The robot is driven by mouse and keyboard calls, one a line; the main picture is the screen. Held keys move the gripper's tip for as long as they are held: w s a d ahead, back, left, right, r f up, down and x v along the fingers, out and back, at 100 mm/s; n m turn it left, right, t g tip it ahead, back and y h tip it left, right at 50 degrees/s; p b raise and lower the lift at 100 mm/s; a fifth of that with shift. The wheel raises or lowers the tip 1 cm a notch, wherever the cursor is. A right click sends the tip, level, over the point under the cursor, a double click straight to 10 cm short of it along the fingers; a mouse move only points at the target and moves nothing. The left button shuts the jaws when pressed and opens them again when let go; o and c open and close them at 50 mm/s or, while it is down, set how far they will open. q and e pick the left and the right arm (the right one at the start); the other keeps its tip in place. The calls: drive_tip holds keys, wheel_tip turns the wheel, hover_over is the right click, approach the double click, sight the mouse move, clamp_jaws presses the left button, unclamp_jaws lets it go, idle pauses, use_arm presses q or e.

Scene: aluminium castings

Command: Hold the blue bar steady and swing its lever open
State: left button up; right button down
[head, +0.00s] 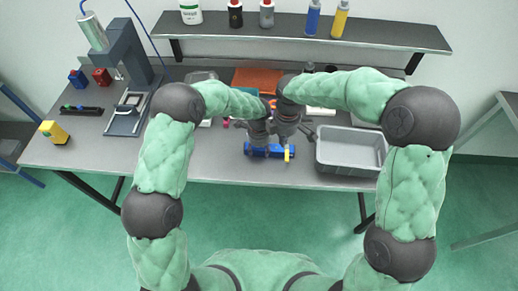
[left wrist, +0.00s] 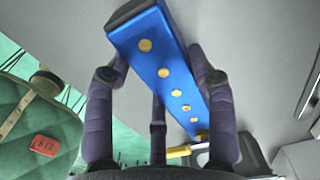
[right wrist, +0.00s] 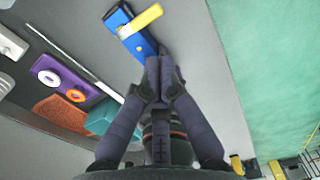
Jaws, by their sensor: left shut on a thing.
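The blue bar (head: 276,151) lies near the table's front edge. It has a row of yellow dots along the face seen in the left wrist view (left wrist: 150,57). Its yellow lever (head: 287,154) lies across the bar, at a wide angle to its length, as the right wrist view shows (right wrist: 140,20). My left gripper (left wrist: 160,78) is shut on the bar, with its fingers on either side. My right gripper (right wrist: 159,66) has its fingers together beside the bar's end, close to the lever. No thing shows between them. Whether they touch the bar or lever is unclear.
A grey bin (head: 350,168) stands just right of my grippers. An orange item (head: 258,79) lies behind them, and a purple piece (right wrist: 65,78) with rings shows in the right wrist view. A press-like machine (head: 127,55) stands left. A shelf (head: 300,29) holds bottles.

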wheel_tip(320, 180, down, 6)
drive_tip(key=shift+w+a+f, duration=0.15)
idle(0.5)
drive_tip(key=shift+f, duration=0.1)
idle(1.3)
drive_tip(key=shift+f, duration=2.3)
drive_tip(key=shift+s+d, duration=0.15)
drive_tip(key=shift+d, duration=0.35)
drive_tip(key=shift+s+d, duration=0.15)
drive_tip(key=shift+d, duration=0.35)
drive_tip(key=shift+w+d, duration=0.15)
drive_tip(key=shift+d, duration=0.6)
drive_tip(key=shift+w+d, duration=0.1)
drive_tip(key=shift+d, duration=0.65)
idle(0.9)
